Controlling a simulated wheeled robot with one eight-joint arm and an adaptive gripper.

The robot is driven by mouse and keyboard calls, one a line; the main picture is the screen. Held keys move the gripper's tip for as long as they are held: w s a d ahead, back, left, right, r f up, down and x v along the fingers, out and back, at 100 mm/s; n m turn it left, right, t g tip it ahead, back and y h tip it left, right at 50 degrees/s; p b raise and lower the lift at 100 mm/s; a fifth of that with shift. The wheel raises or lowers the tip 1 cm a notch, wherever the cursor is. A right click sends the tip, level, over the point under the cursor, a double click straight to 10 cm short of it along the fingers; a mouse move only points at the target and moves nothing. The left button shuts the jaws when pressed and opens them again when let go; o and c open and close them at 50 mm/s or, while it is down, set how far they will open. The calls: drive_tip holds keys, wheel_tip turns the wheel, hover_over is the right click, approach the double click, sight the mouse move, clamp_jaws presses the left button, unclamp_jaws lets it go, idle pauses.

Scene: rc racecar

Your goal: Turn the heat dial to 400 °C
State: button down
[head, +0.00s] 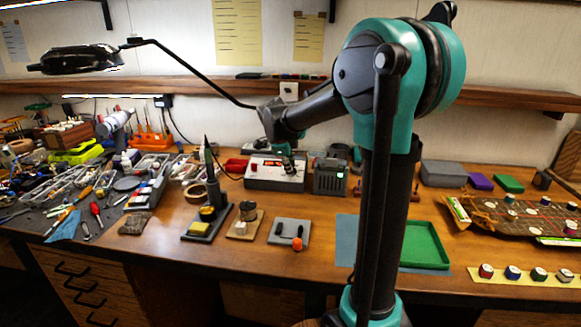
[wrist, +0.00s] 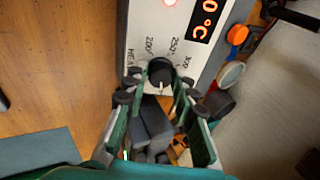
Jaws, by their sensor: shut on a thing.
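The heat dial (wrist: 160,70) is a round black knob on the pale front panel (wrist: 138,35) of the soldering station. Around it I read HEAT, 200, 250 and 300; any further marks are hidden by my gripper. A white pointer mark shows on the dial's lower side in the wrist view. My gripper (wrist: 159,82) has its dark finger pads on both sides of the dial and is shut on it. In the head view the station (head: 262,174) stands at the back of the bench, with my gripper (head: 284,151) at its front.
A lit orange display (wrist: 205,20) shows a 0 and °C; its other digits are cut off. A red light (wrist: 169,2) glows beside it. A grey power unit (head: 330,178) stands right of the station. A soldering iron stand (head: 205,222) is in front. The bench left of centre is crowded.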

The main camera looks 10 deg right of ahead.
drive_tip(key=c, duration=1.2)
unclamp_jaws()
drive_tip(key=v, duration=1.2)
